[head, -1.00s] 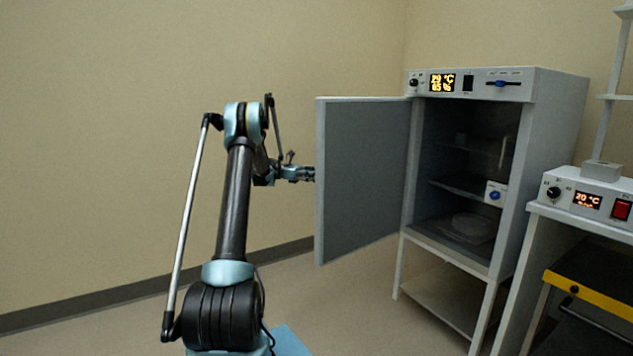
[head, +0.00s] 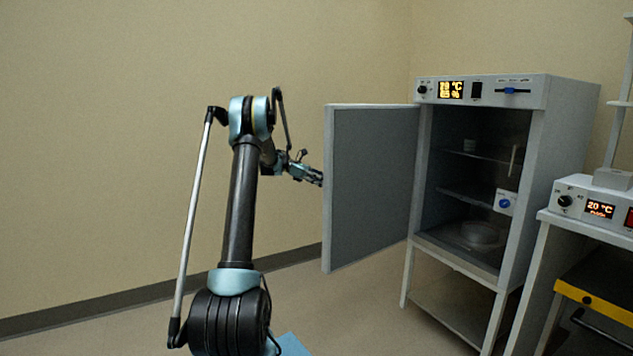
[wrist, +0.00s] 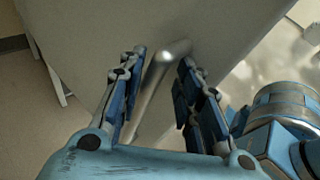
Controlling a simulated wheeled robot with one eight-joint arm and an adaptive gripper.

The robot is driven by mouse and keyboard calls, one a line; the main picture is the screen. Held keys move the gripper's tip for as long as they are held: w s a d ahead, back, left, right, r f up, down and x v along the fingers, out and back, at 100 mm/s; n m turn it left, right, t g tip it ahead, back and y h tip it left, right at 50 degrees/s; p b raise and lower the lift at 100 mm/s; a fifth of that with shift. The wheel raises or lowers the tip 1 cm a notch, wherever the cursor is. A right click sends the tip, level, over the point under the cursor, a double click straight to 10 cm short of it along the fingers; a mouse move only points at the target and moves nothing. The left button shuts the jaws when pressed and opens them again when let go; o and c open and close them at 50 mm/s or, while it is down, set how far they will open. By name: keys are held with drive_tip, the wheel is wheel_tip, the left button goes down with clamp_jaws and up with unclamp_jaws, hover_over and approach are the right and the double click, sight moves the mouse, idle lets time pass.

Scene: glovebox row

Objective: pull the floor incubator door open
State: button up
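The floor incubator (head: 565,140) stands at the right on a white stand. Its grey door (head: 375,185) is swung wide open to the left, baring the dark interior with shelves. My gripper (head: 318,178) is at the outer face of the door, near its free edge; the door hides the handle in the head view. In the wrist view a metal bar handle (wrist: 160,75) on the door face (wrist: 95,35) lies between the fingers of my gripper (wrist: 163,60). The fingers are spread, with visible gaps to the handle.
A white bench with a control box (head: 590,205) reading 20 °C stands right of the incubator, with a yellow-edged drawer unit (head: 590,310) below. Inside the incubator are a round dish (head: 480,232) and a small box with a blue knob (head: 506,202). Floor left of the door is clear.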

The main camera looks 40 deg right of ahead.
drive_tip(key=w+d, duration=0.2)
drive_tip(key=w, duration=0.7)
drive_tip(key=w+d+r, duration=0.1)
drive_tip(key=w+d, duration=0.1)
drive_tip(key=w, duration=0.8)
drive_tip(key=shift+r, duration=0.25)
idle(1.5)
